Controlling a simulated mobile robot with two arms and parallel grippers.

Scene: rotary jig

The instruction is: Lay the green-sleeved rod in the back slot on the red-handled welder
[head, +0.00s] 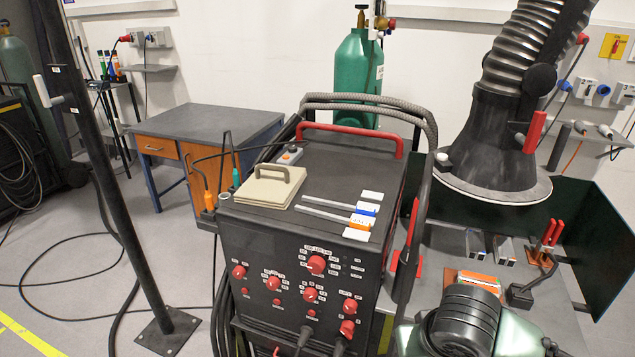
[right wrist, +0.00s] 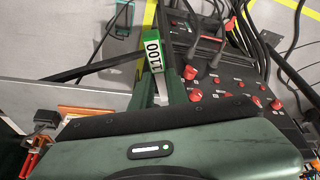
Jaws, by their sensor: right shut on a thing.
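The red-handled welder (head: 335,165) stands in the middle of the head view, its dark top facing up. On its top lie a blue-sleeved rod (head: 362,219) and, nearer the front, an orange-sleeved rod (head: 357,234), each beside a white label. Behind them a white label (head: 372,196) has no rod beside it. In the right wrist view, my right gripper (right wrist: 156,62) is shut on the green-sleeved rod, whose green sleeve (right wrist: 153,43) bears a white label. The welder's red-knobbed front panel (right wrist: 205,85) shows beyond it. The rod is not visible in the head view. My left gripper is not in view.
A beige box with a handle (head: 269,187) sits on the welder's top, left of the rods. A grey hose (head: 370,103) arches behind. A black fume hood (head: 495,155) hangs at the right over a bench. A black post (head: 100,170) stands at the left.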

